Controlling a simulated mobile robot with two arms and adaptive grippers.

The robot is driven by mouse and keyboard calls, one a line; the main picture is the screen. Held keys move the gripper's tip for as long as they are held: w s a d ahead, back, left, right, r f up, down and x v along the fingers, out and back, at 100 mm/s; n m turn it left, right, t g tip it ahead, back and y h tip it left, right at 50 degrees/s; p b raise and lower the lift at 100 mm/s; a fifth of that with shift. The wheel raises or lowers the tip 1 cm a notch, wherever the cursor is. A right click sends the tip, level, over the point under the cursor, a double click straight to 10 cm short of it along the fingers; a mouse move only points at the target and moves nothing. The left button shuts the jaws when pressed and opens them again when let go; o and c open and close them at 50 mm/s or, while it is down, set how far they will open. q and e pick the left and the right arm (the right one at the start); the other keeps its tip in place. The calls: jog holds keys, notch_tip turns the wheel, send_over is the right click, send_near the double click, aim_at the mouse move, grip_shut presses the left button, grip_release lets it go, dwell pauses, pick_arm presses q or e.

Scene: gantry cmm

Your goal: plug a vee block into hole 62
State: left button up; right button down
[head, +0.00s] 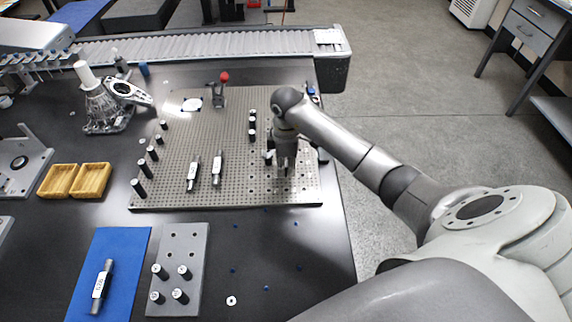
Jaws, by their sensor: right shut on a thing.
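The perforated grey fixture plate (236,133) lies on the dark table, with rows of small holes; hole numbers are too small to read. My right gripper (284,170) points down over the plate's right part, low and close to its surface. It is shut on a small part, taken to be the vee block, which the fingers mostly hide. I cannot tell whether this part touches the plate or sits in a hole. My left gripper is not in view.
A red-knobbed clamp (218,92) is at the back. A grey rack (187,240) with several pins, a blue mat (120,258) and yellow trays (92,180) lie nearer and left.

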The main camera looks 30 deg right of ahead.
aim_at(286, 164)
jog(key=shift+f+b, duration=0.45)
jog(key=shift+f, duration=0.5)
dwell(0.5)
jog(key=c, duration=1.3)
grip_release()
jog(key=shift+r, duration=0.1)
notch_tip(286, 164, up, 12)
jog(key=shift+f, duration=0.1)
